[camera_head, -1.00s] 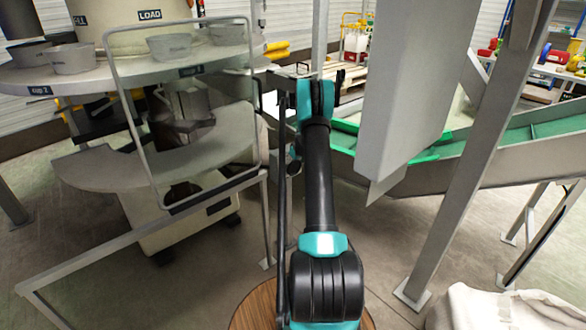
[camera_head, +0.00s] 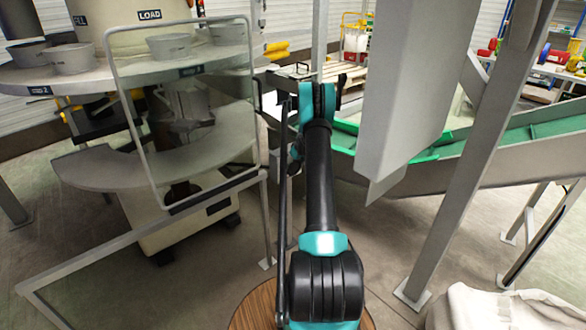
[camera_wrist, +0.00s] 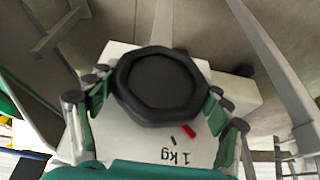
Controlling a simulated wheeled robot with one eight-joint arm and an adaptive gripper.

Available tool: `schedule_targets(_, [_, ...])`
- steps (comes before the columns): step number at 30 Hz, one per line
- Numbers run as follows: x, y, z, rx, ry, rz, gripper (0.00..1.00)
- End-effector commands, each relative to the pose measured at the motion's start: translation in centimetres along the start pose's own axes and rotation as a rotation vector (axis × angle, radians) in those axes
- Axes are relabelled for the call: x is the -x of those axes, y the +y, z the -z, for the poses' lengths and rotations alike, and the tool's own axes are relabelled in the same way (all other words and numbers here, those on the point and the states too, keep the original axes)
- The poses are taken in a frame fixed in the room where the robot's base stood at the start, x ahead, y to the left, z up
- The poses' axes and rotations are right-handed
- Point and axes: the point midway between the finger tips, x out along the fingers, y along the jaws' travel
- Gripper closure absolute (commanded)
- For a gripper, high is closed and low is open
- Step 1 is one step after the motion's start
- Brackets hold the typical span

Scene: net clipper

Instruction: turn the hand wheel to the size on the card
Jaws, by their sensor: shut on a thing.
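The black hand wheel (camera_wrist: 160,86), many-sided with a raised rim, fills the middle of the wrist view. My gripper (camera_wrist: 157,100) is shut on it, with one green-padded finger at its left side and the other at its right. The wheel stands in front of a pale housing (camera_wrist: 140,143). A red pointer (camera_wrist: 188,131) and a short dark mark show just below the wheel. The lettering "1 kg" (camera_wrist: 179,158) is upside down beneath them. In the head view my arm reaches away, and the wheel and fingertips are hidden. I cannot make out the card.
On the left, a machine has a round upper table (camera_head: 110,74) with grey cups and a clear guard with a grey frame (camera_head: 160,208). A grey panel (camera_head: 405,90) hangs close right of my arm. A green-bedded conveyor (camera_head: 510,143) and slanting posts stand further right.

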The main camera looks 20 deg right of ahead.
Motion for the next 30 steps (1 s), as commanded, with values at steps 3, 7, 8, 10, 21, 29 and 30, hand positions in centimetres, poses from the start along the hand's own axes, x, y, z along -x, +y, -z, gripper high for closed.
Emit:
schedule_targets(3, [-0.05, 0.32, -0.09, -0.055, 0.000, 0.123, 0.51])
schedule_targets(7, [-0.08, 0.21, -0.07, -0.102, 0.000, 0.237, 0.51])
schedule_targets(8, [-0.07, 0.20, -0.05, -0.108, 0.000, 0.255, 0.51])
schedule_targets(10, [-0.01, 0.15, -0.02, -0.121, 0.001, 0.287, 0.51])
schedule_targets(21, [0.05, 0.03, -0.01, -0.129, 0.001, 0.312, 0.51])
schedule_targets(29, [0.05, 0.03, -0.02, -0.129, 0.000, 0.311, 0.00])
schedule_targets(30, [0.05, 0.03, -0.02, -0.129, 0.000, 0.311, 0.00])
